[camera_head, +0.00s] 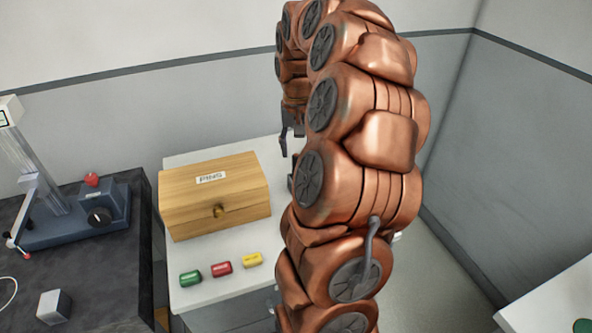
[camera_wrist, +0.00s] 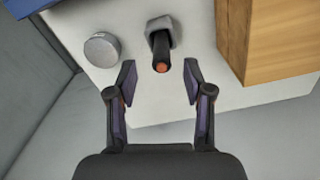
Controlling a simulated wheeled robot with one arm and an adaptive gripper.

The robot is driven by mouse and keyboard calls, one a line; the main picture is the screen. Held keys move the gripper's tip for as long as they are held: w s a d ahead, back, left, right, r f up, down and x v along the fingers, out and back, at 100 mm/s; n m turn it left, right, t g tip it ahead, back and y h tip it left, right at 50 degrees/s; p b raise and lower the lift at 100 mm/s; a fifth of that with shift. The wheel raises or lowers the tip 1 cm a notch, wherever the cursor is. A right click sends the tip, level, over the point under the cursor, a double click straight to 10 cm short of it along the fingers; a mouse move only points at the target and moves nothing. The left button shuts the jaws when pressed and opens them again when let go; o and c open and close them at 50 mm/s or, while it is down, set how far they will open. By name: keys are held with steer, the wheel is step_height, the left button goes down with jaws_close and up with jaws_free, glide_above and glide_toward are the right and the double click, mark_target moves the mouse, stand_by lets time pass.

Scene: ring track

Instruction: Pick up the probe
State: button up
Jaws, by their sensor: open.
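The probe (camera_wrist: 160,50) shows in the wrist view as a black handle with an orange end, seated in a grey holder (camera_wrist: 162,27) on the white table. My gripper (camera_wrist: 160,80) is open and empty. Its two fingers are apart to the left and right of the probe's orange end, which lies just ahead of the gap between the fingertips. In the head view my gripper (camera_head: 289,140) points down behind the wooden box, and my arm hides most of the area around it. I cannot make out the probe there.
The wooden box (camera_wrist: 275,45) stands close to the right of the probe in the wrist view; it also shows in the head view (camera_head: 212,205). A round grey object (camera_wrist: 102,48) sits to the left. Green, red and yellow pieces (camera_head: 221,269) lie on the table's front.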

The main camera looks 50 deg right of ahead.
mark_target(296, 156)
steer(key=shift+w+f+p, duration=0.15)
steer(key=shift+f+p, duration=0.75)
steer(key=shift+f, duration=1.5)
jaws_close()
